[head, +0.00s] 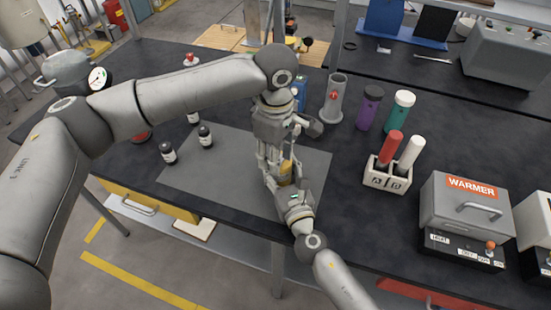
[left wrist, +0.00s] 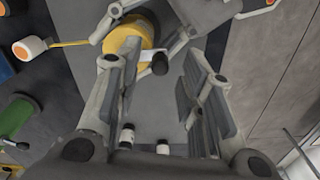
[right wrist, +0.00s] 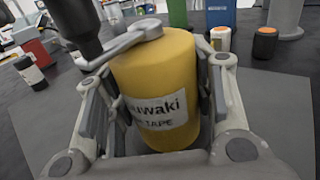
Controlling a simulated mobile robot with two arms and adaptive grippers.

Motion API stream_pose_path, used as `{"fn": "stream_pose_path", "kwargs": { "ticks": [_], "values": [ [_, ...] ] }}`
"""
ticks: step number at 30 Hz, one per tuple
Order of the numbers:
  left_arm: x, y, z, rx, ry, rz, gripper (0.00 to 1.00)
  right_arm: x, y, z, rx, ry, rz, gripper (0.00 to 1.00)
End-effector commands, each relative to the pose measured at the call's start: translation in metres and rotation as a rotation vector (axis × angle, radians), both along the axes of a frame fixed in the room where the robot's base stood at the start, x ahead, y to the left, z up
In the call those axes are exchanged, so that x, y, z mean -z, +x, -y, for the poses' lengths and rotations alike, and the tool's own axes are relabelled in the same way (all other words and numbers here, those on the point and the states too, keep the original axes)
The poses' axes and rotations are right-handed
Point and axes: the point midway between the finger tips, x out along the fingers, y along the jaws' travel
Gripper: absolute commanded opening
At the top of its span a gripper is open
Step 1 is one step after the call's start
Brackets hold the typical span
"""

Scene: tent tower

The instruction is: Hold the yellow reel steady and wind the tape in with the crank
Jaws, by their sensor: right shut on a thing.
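The yellow reel (head: 286,171) stands on the grey mat, mostly hidden between my grippers in the head view. In the right wrist view the reel (right wrist: 157,85) is upright, with a white label. My right gripper (right wrist: 160,105) is shut around its sides. The grey crank (right wrist: 125,45) lies across its top, with a black knob (right wrist: 78,25) at the end. My left gripper (left wrist: 158,80) is open above the reel; the black knob (left wrist: 160,64) shows between its fingertips, apart from both. A yellow tape strip (left wrist: 68,43) runs from the reel to a white-and-orange piece (left wrist: 30,48).
Small dark bottles (head: 205,136) stand on the mat (head: 222,170) to the left. A grey cylinder holder (head: 334,100), purple bottle (head: 370,107), teal bottle (head: 400,110), tube rack (head: 388,175) and warmer (head: 465,205) stand to the right. The mat's left part is mostly clear.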

Motion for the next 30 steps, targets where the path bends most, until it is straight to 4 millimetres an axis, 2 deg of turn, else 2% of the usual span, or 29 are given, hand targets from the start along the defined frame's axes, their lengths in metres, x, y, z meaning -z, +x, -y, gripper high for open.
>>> {"fn": "stream_pose_path", "kwargs": {
  "ticks": [6,14,16,23,30],
  "values": [
    [0.017,0.000,0.000,-0.001,0.000,0.001,0.36,0.000,0.000,-0.001,-0.001,0.001,-0.001,0.09],
    [0.019,0.000,0.000,-0.001,-0.001,0.001,0.36,0.000,0.000,-0.001,-0.002,0.002,-0.002,0.09],
    [0.019,0.000,0.000,-0.001,-0.001,0.001,0.31,0.000,0.000,-0.001,-0.002,0.002,-0.002,0.09],
    [0.019,0.000,0.000,-0.001,-0.001,0.001,0.01,0.000,0.000,-0.001,-0.002,0.002,-0.002,0.09],
    [0.019,0.001,0.000,-0.001,0.000,0.002,0.00,0.000,0.000,-0.001,-0.002,0.002,-0.002,0.09]
  ]
}}
